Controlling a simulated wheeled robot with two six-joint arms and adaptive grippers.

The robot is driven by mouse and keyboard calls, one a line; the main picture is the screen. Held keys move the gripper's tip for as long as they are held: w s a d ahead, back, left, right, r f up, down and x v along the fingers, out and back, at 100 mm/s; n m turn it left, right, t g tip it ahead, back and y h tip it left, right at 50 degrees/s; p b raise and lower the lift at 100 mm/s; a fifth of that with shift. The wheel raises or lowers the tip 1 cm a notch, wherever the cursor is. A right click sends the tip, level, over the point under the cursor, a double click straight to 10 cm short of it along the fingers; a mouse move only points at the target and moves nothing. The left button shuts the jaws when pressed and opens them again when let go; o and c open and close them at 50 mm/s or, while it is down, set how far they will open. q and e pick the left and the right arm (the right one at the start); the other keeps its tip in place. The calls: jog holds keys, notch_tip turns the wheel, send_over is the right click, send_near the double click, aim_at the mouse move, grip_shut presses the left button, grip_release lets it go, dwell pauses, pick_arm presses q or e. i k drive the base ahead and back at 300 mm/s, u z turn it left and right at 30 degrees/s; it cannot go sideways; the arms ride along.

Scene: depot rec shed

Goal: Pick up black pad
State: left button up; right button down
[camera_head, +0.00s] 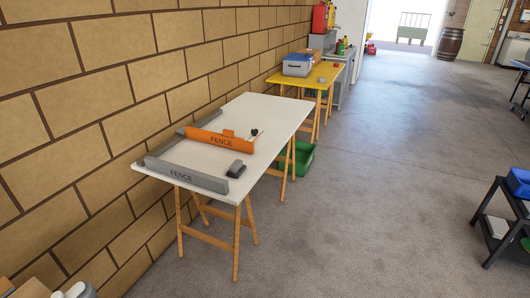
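A small black pad (236,169) lies on the white table (270,115), near its right front edge and just right of the grey fence (185,176). It looks like a dark block, and its exact shape is too small to tell. An orange fence (220,141) stands behind it. A smaller black item (254,131) with a thin light stick lies farther back on the same table. Neither of my grippers is in view.
A brick wall runs along the table's left side. A yellow table (318,77) with a blue-and-white box (297,65) stands behind. A green bin (303,157) sits on the floor by the table legs. A dark shelf cart (500,225) stands at right. The concrete floor between is clear.

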aim_at(237, 168)
jog(key=z, duration=0.15)
jog(key=i, duration=1.6)
jog(key=u, duration=0.05)
